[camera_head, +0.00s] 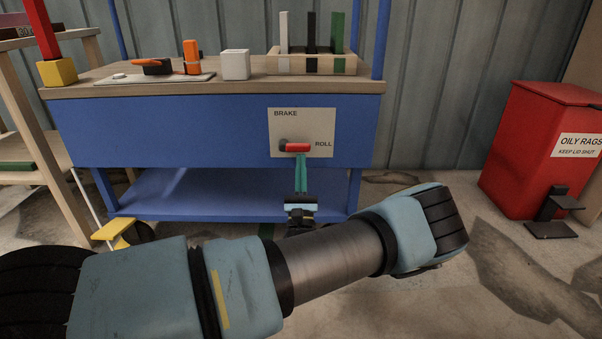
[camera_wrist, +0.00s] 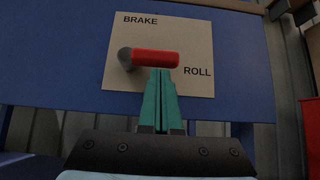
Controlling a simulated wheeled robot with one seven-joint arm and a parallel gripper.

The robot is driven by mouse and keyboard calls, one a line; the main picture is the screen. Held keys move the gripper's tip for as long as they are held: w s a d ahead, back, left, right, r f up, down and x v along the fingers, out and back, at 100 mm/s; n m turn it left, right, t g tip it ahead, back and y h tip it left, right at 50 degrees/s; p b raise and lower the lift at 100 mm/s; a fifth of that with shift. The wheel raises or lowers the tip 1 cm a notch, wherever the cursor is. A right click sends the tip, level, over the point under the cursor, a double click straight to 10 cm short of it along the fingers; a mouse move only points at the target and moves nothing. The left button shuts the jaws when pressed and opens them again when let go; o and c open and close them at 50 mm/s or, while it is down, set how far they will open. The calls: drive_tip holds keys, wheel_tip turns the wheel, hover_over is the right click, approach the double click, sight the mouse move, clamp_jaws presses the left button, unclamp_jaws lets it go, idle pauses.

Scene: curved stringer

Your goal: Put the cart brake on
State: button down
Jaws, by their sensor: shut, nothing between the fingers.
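The blue cart (camera_head: 220,130) has a pale plate (camera_head: 325,115) on its front panel, marked BRAKE at upper left and ROLL at right. A red brake lever (camera_head: 298,147) lies level on the plate, pointing right toward ROLL from a grey pivot (camera_head: 283,146). In the wrist view the red lever (camera_wrist: 158,57) also lies level from its grey pivot (camera_wrist: 125,58). My gripper (camera_head: 301,160) is shut and empty, its green fingers pointing up. The fingertips (camera_wrist: 159,72) are right under the lever's middle. I cannot tell whether they touch it.
A red oily-rags bin (camera_head: 530,140) stands right. A wooden shelf (camera_head: 40,130) stands left. The floor between cart and bin is clear.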

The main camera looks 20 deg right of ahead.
drive_tip(key=shift+r+n, duration=0.1)
drive_tip(key=shift+n, duration=0.2)
drive_tip(key=shift+d+r+n+t+y+p, duration=0.15)
drive_tip(key=shift+n+t+y+p, duration=0.35)
drive_tip(key=shift+y, duration=0.4)
